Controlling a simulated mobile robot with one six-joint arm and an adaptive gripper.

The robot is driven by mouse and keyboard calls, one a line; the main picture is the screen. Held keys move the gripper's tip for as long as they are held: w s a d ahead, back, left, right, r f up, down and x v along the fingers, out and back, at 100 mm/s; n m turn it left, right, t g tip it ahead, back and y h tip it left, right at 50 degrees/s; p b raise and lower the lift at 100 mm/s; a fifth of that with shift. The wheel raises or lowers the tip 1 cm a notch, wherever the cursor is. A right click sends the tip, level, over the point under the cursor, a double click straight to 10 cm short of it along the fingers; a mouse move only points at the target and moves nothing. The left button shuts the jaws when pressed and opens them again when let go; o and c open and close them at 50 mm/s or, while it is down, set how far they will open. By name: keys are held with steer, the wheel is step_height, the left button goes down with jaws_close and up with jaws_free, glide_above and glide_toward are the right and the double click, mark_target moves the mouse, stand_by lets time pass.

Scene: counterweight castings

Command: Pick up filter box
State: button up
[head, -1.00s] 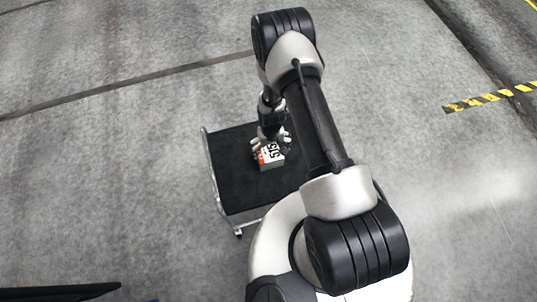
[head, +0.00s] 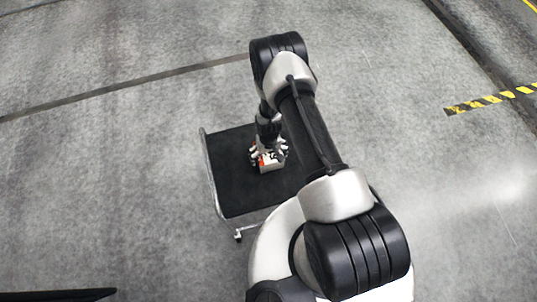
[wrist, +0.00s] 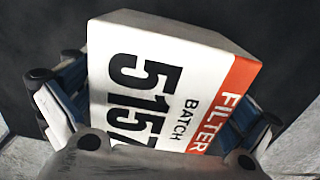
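The filter box (head: 271,166) is white with an orange-red stripe and sits on the black top of a low cart (head: 240,195). In the wrist view the box (wrist: 200,75) shows its printed face, with "FILTER", "BATCH" and large black digits, turned at an angle. My gripper (head: 268,154) is down over the box. In the wrist view my gripper (wrist: 158,92) has its fingers spread wide, one on each side of the box. The lower end of the print is hidden by my gripper. Firm contact with the pads cannot be made out.
The cart has a metal rail (head: 209,172) along its left side and a caster (head: 238,235) at its front corner. Open grey concrete floor surrounds it. Yellow-black tape (head: 490,99) marks the floor at right.

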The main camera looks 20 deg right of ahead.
steer(key=c, duration=0.9)
steer(key=shift+c, duration=0.5)
steer(key=shift+r, duration=0.15)
